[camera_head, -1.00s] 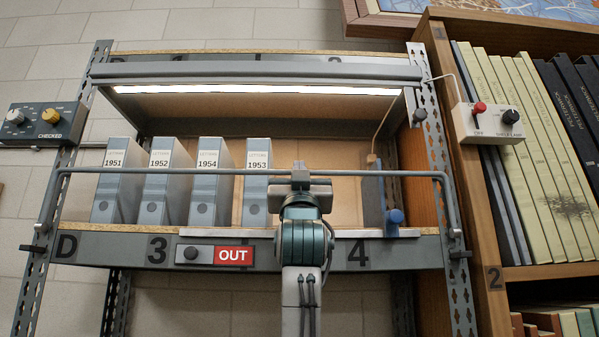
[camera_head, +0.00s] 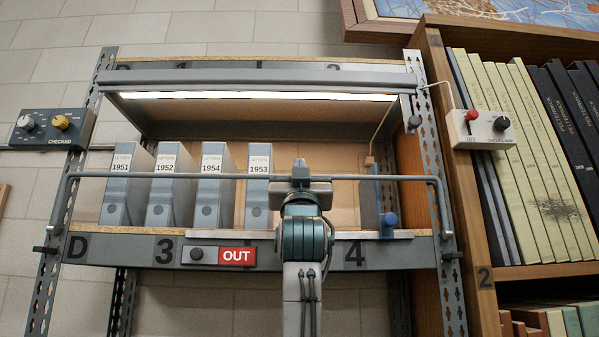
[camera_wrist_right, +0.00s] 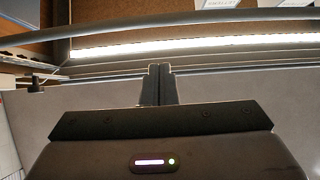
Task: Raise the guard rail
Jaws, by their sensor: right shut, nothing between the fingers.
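The guard rail (camera_head: 215,176) is a grey horizontal bar across the front of the shelf bay. Its bent ends run down to side pivots on the posts. It stands up in front of the grey boxes, above the shelf edge. My right gripper (camera_head: 300,168) is shut and empty at the middle of the rail and hides a short piece of it. In the wrist view the closed fingers (camera_wrist_right: 158,72) point towards the rail (camera_wrist_right: 220,29), with a visible gap in the picture. Whether they touch is not clear. My left gripper is out of view.
Grey boxes (camera_head: 120,200) labelled 1951 to 1954 stand on the shelf. A lit lamp strip (camera_head: 250,96) is above. A sliding label (camera_head: 236,257) reads OUT. A blue knob (camera_head: 388,221) is at right. Control boxes (camera_head: 52,128) (camera_head: 484,129) flank the rack; a bookcase (camera_head: 455,200) stands right.

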